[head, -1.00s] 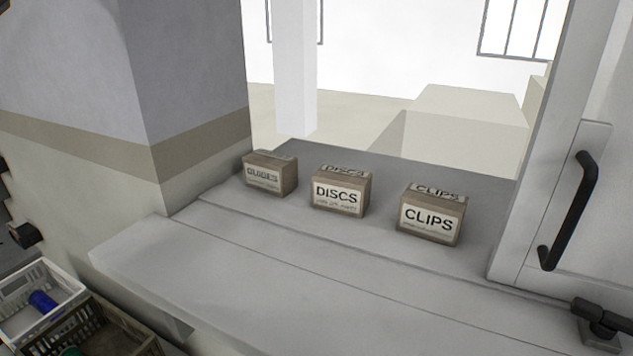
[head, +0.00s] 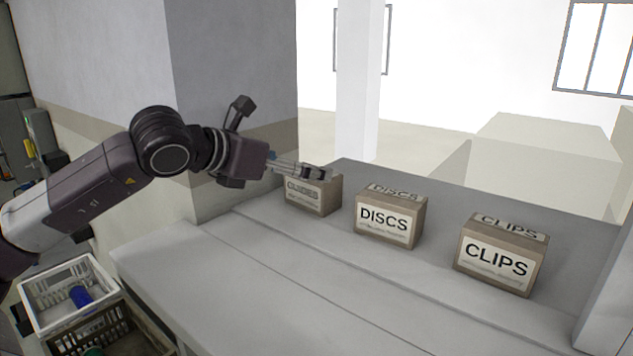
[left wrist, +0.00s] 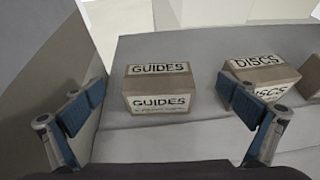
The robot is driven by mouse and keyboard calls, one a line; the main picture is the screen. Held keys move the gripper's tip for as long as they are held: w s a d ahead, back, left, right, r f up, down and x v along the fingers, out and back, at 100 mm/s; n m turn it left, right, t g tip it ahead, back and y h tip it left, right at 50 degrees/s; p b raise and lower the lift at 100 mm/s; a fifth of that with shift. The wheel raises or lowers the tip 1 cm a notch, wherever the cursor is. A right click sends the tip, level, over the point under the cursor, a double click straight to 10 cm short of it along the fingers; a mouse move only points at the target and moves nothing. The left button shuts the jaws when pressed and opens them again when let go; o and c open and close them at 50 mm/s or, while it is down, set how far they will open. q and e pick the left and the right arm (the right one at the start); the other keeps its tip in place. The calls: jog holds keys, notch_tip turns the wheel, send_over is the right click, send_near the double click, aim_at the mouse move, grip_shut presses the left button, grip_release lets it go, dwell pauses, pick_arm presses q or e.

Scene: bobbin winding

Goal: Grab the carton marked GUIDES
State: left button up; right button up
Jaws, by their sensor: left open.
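The carton marked GUIDES (head: 313,196) is a small brown box with a white label, leftmost of three on the grey ledge, close to the wall corner. In the left wrist view the GUIDES carton (left wrist: 160,90) sits upright ahead, between the lines of the two open fingers. My left gripper (head: 318,172) is at the carton's top in the head view and hides part of its top face; I cannot tell whether it touches. In the left wrist view the gripper (left wrist: 165,120) is open and empty. My right gripper is not in view.
The DISCS carton (head: 390,216) stands just right of GUIDES; in the left wrist view the right finger overlaps it. The CLIPS carton (head: 500,255) is farther right. A wall pillar (head: 230,90) rises left of GUIDES. A white crate (head: 68,290) and a darker crate (head: 110,330) lie lower left.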

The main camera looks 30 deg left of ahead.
pick_arm(q)
jog(key=p+x, duration=0.4)
jog(key=x, duration=0.1)
jog(key=shift+a+f, duration=0.2)
jog(key=shift+f, duration=0.15)
jog(key=shift+w+f+p, duration=0.25)
jog(key=shift+f+p, duration=0.1)
jog(key=c, duration=1.2)
jog(key=shift+c, duration=0.8)
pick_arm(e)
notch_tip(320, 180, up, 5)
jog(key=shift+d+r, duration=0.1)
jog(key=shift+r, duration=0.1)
pick_arm(q)
jog(key=shift+r, duration=0.2)
